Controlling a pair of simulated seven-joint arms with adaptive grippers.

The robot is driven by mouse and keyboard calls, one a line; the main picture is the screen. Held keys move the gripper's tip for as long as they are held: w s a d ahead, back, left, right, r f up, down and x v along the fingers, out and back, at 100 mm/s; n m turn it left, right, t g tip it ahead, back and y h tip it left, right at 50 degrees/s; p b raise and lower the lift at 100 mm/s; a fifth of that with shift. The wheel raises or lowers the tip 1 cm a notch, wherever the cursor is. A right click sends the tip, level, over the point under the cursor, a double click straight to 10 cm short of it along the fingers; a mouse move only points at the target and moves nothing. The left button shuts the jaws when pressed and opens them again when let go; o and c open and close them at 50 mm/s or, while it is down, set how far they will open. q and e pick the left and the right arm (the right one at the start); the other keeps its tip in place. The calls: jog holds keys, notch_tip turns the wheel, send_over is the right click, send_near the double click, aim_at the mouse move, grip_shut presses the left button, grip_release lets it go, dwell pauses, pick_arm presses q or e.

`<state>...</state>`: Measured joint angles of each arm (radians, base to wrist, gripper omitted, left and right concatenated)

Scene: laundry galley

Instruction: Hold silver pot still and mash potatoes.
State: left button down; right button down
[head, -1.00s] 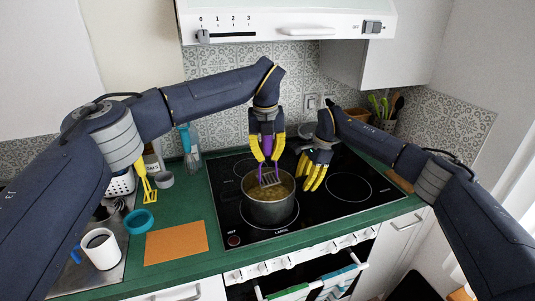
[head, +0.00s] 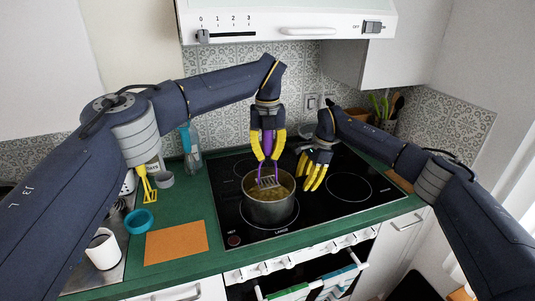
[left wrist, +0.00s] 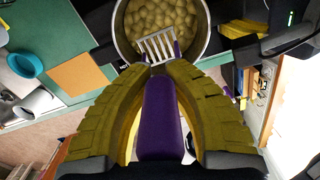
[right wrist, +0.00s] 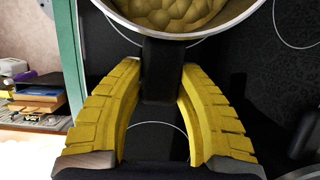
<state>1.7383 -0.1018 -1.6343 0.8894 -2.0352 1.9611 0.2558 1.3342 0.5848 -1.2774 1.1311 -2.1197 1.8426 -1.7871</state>
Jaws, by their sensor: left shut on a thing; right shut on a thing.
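The silver pot (head: 269,212) stands on the front burner of the black cooktop. Potatoes (left wrist: 160,18) fill its bottom, seen in the left wrist view. My left gripper (head: 267,158) is shut on the purple handle of the masher (left wrist: 163,115), above the pot. The masher's slotted metal head (left wrist: 159,46) is at the pot's mouth; whether it touches the potatoes is unclear. My right gripper (right wrist: 160,90) is shut on the pot's dark handle (right wrist: 161,70), at the pot's right rear in the head view. The potatoes also show in the right wrist view (right wrist: 170,12).
A grey cup (head: 165,180) and a spray bottle (head: 190,160) stand behind. The right burner (head: 349,187) is bare.

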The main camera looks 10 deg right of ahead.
aim_at(268, 178)
jog(key=shift+f, duration=0.15)
pick_arm(q)
jog(key=shift+w+d, duration=0.3)
jog(key=shift+w, duration=0.5)
jog(key=shift+f, duration=5.3)
pick_arm(e)
jog(key=c, duration=1.5)
grip_release()
jog(key=shift+c, duration=0.2)
grip_shut()
